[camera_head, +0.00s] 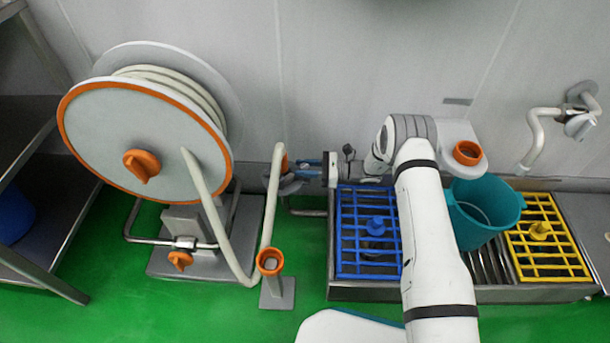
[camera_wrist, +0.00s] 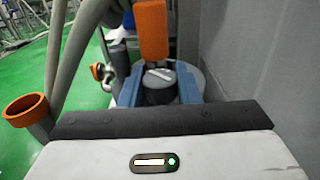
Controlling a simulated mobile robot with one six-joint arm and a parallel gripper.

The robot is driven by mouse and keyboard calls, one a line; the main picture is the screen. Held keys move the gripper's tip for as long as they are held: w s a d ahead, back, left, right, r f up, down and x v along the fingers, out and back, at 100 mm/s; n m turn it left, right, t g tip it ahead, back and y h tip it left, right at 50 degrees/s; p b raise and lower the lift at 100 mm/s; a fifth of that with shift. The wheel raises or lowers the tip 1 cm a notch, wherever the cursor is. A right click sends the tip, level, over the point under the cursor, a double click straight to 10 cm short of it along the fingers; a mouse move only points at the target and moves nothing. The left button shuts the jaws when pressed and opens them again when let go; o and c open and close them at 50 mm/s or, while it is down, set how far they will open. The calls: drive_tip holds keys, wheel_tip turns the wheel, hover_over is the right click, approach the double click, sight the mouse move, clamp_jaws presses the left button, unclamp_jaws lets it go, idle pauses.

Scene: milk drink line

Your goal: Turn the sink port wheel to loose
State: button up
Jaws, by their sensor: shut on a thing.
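My gripper (camera_head: 306,168) reaches left from my arm, low along the wall between the hose reel and the blue-grated sink. In the wrist view, its two blue fingers (camera_wrist: 158,92) stand on either side of a dark grey round wheel (camera_wrist: 158,88) with a lighter bar across its top, and are shut on it. In the head view, the wheel (camera_head: 289,185) is small and partly hidden by the gripper and hose parts. I cannot tell how far it is turned.
An orange hose part (camera_wrist: 153,30) rises just beyond the wheel. The hose reel (camera_head: 140,140) and an orange-topped stand (camera_head: 270,263) are to the left. The sink with blue grate (camera_head: 345,230), a teal bucket (camera_head: 485,220) and a yellow grate (camera_head: 545,245) are to the right.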

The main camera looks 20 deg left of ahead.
sight(304, 166)
drive_tip(key=n+g+b, duration=0.1)
drive_tip(key=n+g+h, duration=0.1)
drive_tip(key=g+b, duration=0.1)
drive_tip(key=g, duration=0.1)
drive_tip(key=shift+w+f+n+h+b, duration=0.1)
drive_tip(key=shift+f+n+h+b, duration=0.2)
drive_tip(key=shift+n, duration=0.1)
drive_tip(key=shift+r+n+g+h+b, duration=0.15)
drive_tip(key=shift+n+g+h+b, duration=0.2)
drive_tip(key=shift+n+g+h, duration=0.5)
drive_tip(key=shift+r+n+g+h+b, duration=0.1)
drive_tip(key=shift+n+g+h+b, duration=0.35)
drive_tip(key=shift+g, duration=0.7)
drive_tip(key=shift+r+n+g, duration=0.1)
drive_tip(key=shift+n+g, duration=0.2)
drive_tip(key=shift+n, duration=0.1)
drive_tip(key=o, duration=0.7)
wheel_tip(304, 166, up, 10)
drive_tip(key=p, duration=0.5)
